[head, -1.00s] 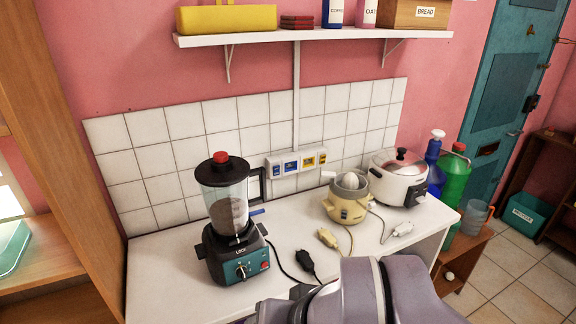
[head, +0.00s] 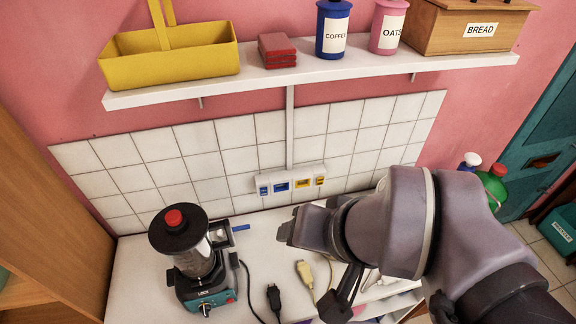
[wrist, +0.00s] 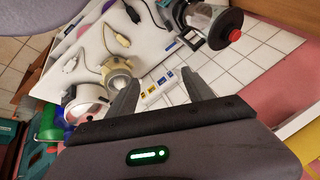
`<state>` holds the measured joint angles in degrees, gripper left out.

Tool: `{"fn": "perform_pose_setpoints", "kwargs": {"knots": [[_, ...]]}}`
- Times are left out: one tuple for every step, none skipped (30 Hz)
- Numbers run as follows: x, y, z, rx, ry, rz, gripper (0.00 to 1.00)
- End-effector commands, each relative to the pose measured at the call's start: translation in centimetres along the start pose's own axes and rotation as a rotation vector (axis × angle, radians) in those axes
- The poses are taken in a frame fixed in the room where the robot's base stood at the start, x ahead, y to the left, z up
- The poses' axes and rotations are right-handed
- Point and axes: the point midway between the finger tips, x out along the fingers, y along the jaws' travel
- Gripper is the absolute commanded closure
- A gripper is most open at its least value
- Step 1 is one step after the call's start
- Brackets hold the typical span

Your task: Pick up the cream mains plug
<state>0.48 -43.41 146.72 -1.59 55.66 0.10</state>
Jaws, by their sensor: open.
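The cream mains plug (head: 305,272) lies on the white counter, with its cord trailing to the right. In the wrist view the same plug (wrist: 122,40) is at the upper left, beyond my fingers and apart from them. A black plug (head: 273,296) lies to its left in the head view and also shows in the wrist view (wrist: 131,13). A white plug (wrist: 70,64) lies on the other side of the cream one. My gripper (wrist: 160,90) is open and empty, raised above the counter, its fingers framing the socket strip. My arm hides part of the counter in the head view.
A blender (head: 190,262) stands left of the plugs. A cream juicer (wrist: 118,82) and a white cooker (wrist: 86,104) stand near the tiled wall, hidden behind my arm in the head view. A socket strip (head: 291,181) is on the wall below a loaded shelf (head: 300,76).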

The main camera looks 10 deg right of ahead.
Motion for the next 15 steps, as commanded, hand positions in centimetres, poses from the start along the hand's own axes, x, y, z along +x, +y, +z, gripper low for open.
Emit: {"fn": "perform_pose_setpoints", "kwargs": {"knots": [[0.1,0.0,0.1,0.000,0.000,0.000,0.44],[0.1,0.1,0.1,0.000,0.000,0.000,0.47],[0.1,0.1,0.1,0.000,0.000,0.000,0.47],[0.1,0.0,0.0,0.000,0.000,0.000,0.47],[0.2,0.1,0.0,0.000,0.000,0.000,0.47],[0.6,0.2,0.0,-0.006,-0.006,0.005,0.47],[1.5,0.5,0.0,-0.017,-0.018,0.015,0.47],[2.9,1.0,-0.1,-0.033,-0.038,0.031,0.47],[5.4,1.9,-0.3,-0.067,-0.076,0.058,0.47],[7.7,2.7,-0.5,-0.100,-0.112,0.082,0.47],[10.2,3.6,-0.8,-0.137,-0.152,0.105,0.47],[13.6,4.9,-1.1,-0.190,-0.207,0.132,0.47],[16.1,5.9,-1.4,-0.226,-0.248,0.149,0.47],[18.6,6.9,-1.5,-0.263,-0.288,0.163,0.47],[21.6,8.2,-1.6,-0.308,-0.339,0.177,0.47]]}}
